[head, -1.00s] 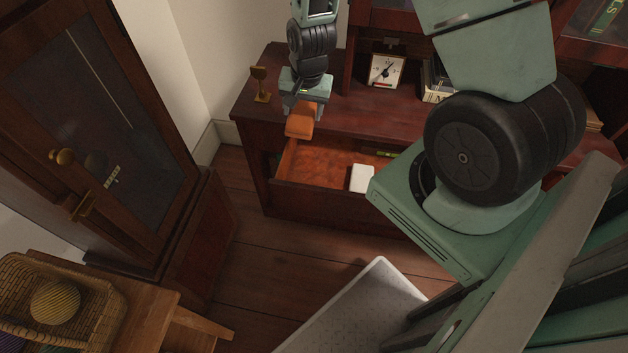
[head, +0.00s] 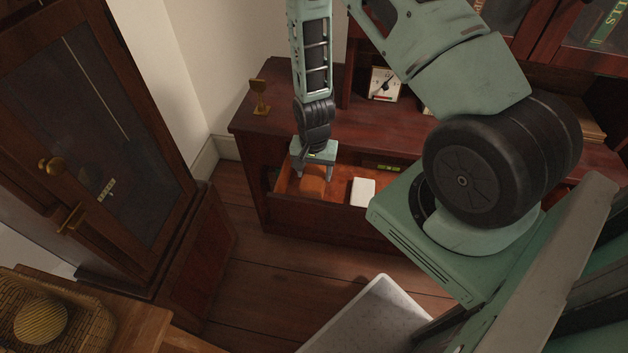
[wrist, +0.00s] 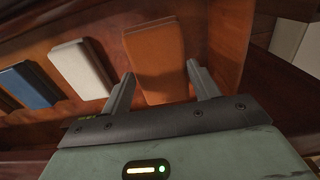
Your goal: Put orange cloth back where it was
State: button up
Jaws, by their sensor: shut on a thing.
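The orange cloth (head: 312,187) is a folded block inside the open drawer (head: 335,212), at its left end. My gripper (head: 312,175) reaches down into the drawer and is shut on the cloth, one finger on each side. In the wrist view the cloth (wrist: 156,50) lies between the fingers of my gripper (wrist: 160,72), above the drawer floor or on it; I cannot tell which. A white folded item (head: 362,192) lies to the right of the cloth in the drawer.
A dark blue item (wrist: 28,85) lies beyond the white one (wrist: 80,68) in the wrist view. A clock (head: 384,83) and a small brass stand (head: 260,97) are on the desk top. A tall cabinet (head: 110,150) and a wicker basket (head: 75,290) are at left.

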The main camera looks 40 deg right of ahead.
aim_at(314, 176)
jog(key=shift+f, duration=2.1)
jog(key=o, duration=1)
jog(key=shift+c, duration=0.2)
